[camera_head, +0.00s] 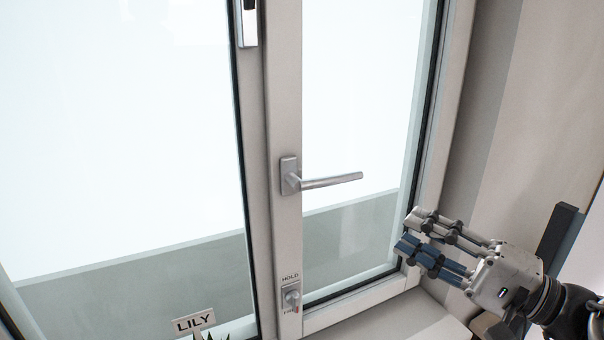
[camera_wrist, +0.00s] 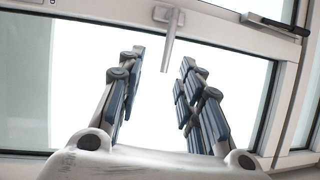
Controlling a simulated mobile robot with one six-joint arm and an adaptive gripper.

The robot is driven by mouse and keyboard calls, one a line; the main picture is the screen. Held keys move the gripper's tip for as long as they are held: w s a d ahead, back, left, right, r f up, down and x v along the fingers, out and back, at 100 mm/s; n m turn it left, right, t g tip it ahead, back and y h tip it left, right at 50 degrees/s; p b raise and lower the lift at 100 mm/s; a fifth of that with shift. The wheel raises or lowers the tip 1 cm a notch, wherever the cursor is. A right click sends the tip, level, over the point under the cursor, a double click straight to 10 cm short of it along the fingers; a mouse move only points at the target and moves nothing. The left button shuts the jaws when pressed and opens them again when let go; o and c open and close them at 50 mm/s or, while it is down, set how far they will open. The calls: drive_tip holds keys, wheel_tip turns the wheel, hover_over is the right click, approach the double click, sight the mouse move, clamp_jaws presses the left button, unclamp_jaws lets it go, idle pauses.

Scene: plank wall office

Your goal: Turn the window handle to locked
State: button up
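The window handle (camera_head: 330,181) is a silver lever on a small plate on the middle frame post. In the head view it points sideways to the right, close to level. In the wrist view the handle (camera_wrist: 171,38) shows beyond the fingertips, near the top centre. My gripper (camera_head: 413,230) is to the right of the handle and lower, apart from it. In the wrist view its two blue-padded fingers (camera_wrist: 163,62) are spread with nothing between them.
A small latch (camera_head: 291,297) marked HOLD sits lower on the same post. Another silver fitting (camera_head: 247,24) is at the top. A LILY sign (camera_head: 194,322) and a plant tip (camera_head: 211,337) stand at the bottom. The right-hand wall (camera_head: 500,130) is close to my arm.

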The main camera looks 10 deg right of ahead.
sight(345, 181)
drive_tip(key=shift+t, duration=0.5)
drive_tip(key=x, duration=1.1)
drive_tip(key=d+x, duration=0.1)
drive_tip(key=x, duration=0.4)
drive_tip(key=shift+w+a+r+b, duration=0.2)
drive_tip(key=shift+w+r+b, duration=0.2)
drive_tip(key=shift+w+r, duration=0.05)
drive_tip(key=shift+c, duration=0.4)
clamp_jaws()
